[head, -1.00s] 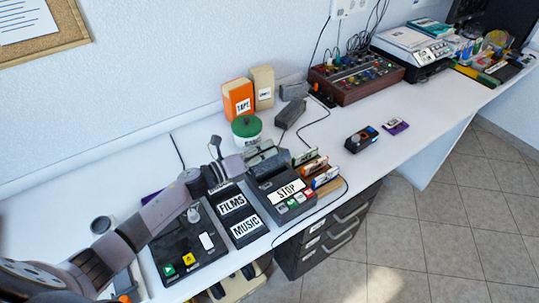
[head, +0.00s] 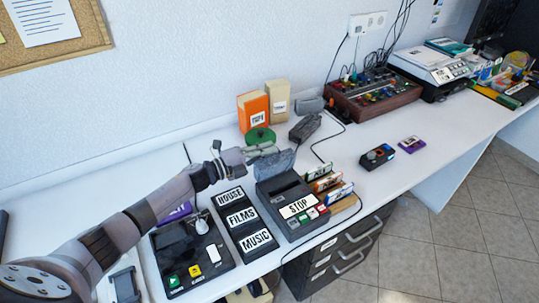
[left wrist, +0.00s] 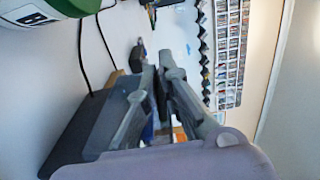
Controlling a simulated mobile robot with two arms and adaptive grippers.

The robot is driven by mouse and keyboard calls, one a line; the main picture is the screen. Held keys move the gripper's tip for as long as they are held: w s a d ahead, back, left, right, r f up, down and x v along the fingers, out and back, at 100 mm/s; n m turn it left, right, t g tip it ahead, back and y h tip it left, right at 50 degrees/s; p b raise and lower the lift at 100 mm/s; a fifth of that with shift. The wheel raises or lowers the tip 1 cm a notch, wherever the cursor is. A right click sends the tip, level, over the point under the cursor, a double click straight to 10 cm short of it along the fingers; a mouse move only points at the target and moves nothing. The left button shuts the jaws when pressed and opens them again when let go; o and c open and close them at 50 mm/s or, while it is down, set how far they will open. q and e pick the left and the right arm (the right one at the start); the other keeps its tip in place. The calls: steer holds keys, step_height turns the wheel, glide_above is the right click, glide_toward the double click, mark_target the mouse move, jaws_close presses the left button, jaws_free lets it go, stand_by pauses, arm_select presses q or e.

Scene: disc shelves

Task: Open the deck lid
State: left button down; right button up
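The dark deck (head: 284,197) with the STOP label sits on the white desk, with a row of coloured buttons at its front. Its grey lid (head: 272,165) stands raised at the deck's back edge. My left gripper (head: 268,149) is at the top of the lid, close to or touching it. In the left wrist view, the left fingers (left wrist: 163,78) lie near each other beside a dark grey body. I cannot tell whether the lid is between them. My right gripper is not in view.
A green-lidded jar (head: 260,135) stands just behind my left gripper. Small cases (head: 328,182) stand right of the deck, and a labelled rack (head: 240,220) is on its left. A small black device (head: 377,156) lies farther right.

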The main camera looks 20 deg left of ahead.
arm_select(q)
steer(key=shift+w+a, duration=0.25)
steer(key=shift+a, duration=0.1)
stand_by(0.4)
steer(key=c, duration=1.8)
jaws_free()
steer(key=shift+f+b, duration=0.1)
steer(key=shift+b, duration=0.2)
steer(key=shift+o, duration=0.2)
steer(key=shift+s+f, duration=0.1)
steer(key=v, duration=1.2)
steer(key=shift+c, duration=0.2)
